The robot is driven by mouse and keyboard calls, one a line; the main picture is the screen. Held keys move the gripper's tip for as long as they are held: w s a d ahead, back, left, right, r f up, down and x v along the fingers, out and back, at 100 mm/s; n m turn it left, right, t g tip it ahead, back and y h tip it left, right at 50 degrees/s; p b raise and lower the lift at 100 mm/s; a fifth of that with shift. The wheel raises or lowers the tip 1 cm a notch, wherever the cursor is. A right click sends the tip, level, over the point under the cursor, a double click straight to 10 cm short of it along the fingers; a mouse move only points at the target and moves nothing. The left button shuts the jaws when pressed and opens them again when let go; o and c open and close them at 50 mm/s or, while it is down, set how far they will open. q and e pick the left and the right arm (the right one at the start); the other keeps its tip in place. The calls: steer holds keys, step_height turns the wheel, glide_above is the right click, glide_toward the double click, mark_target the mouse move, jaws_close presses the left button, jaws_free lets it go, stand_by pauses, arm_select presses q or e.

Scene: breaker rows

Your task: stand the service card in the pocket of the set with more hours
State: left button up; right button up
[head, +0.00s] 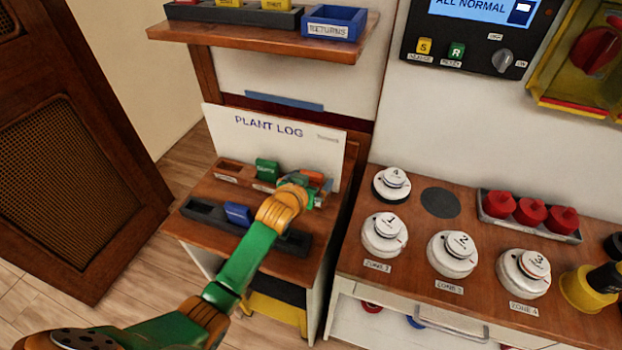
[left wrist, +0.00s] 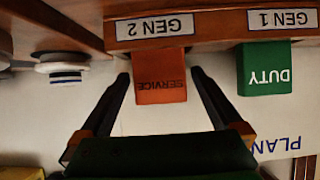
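The orange service card (left wrist: 161,84) stands in the pocket labelled GEN 2 (left wrist: 153,28); the wrist view is upside down. In the head view the card (head: 313,178) shows partly behind my left gripper. My left gripper (left wrist: 160,76) is open, one finger on each side of the card, with a narrow gap at both sides. It also shows in the head view (head: 314,193). A green DUTY card (left wrist: 264,68) stands in the GEN 1 pocket (left wrist: 283,20), and also shows in the head view (head: 266,168). My right gripper is not in view.
The PLANT LOG board (head: 270,130) stands behind the pockets; its hours are not readable. An empty pocket (head: 230,168) is at the left. A dark rack (head: 205,211) with a blue card (head: 238,213) lies in front. A shelf (head: 240,37) hangs above.

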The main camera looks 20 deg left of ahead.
arm_select(q)
steer(key=shift+r, duration=0.1)
steer(key=shift+s+r, duration=0.15)
steer(key=shift+s, duration=0.05)
steer(key=p+v, duration=0.1)
steer(key=v, duration=1)
steer(key=shift+s+r, duration=0.15)
steer(key=shift+s, duration=0.1)
